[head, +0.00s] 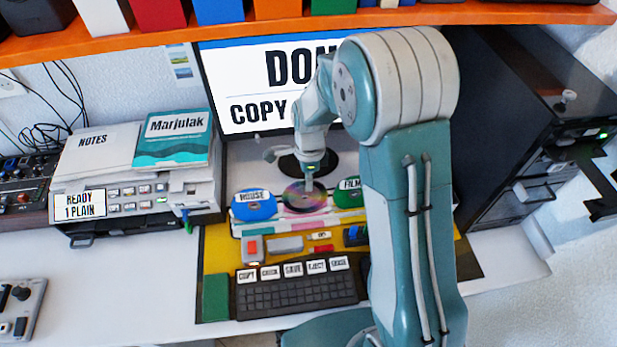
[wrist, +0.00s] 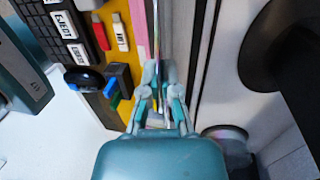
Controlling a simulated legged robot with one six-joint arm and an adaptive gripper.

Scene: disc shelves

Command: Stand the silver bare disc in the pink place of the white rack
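The silver bare disc (head: 305,197), with a rainbow sheen, is at the middle of the white rack (head: 240,228), between the blue HOUSE disc (head: 254,206) and the green FILM disc (head: 349,193). Pink shows at the rack around its lower edge; whether it is fully seated cannot be told. My gripper (head: 309,184) points down at the disc's top. In the wrist view my gripper (wrist: 158,92) has its fingers close together on a thin, edge-on disc (wrist: 157,72). A pink strip (wrist: 139,32) of the rack runs beside it.
A keyboard (head: 300,291) with labelled keys and small coloured items sit in front of the rack. The monitor (head: 250,90) stands behind it. A printer-like machine (head: 140,195) is at left, a black cabinet (head: 500,110) at right. An orange shelf (head: 150,38) hangs above.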

